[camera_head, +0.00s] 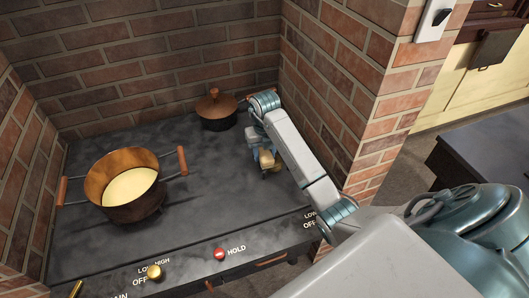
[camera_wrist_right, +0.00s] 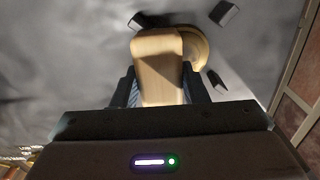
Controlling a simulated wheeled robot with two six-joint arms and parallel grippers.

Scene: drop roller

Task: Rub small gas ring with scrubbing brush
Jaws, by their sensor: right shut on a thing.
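My right gripper (camera_head: 260,138) reaches down over the right side of the dark stove top. It is shut on the tan scrubbing brush (camera_wrist_right: 158,62), which sits between the two fingers in the right wrist view. The brush (camera_head: 266,158) also shows small below the gripper in the head view. The small gas ring (camera_wrist_right: 198,46) is a round yellowish disc with several dark blocks around it. The brush overlaps its left part in the wrist view; I cannot tell whether they touch. In the head view the ring is mostly hidden by gripper and brush. My left gripper is not in view.
A large copper pot (camera_head: 110,192) with pale contents stands on the stove's left. A small lidded pot (camera_head: 217,112) stands at the back, close to my right gripper. A brick wall (camera_head: 330,100) rises close on the right. The stove's middle is clear.

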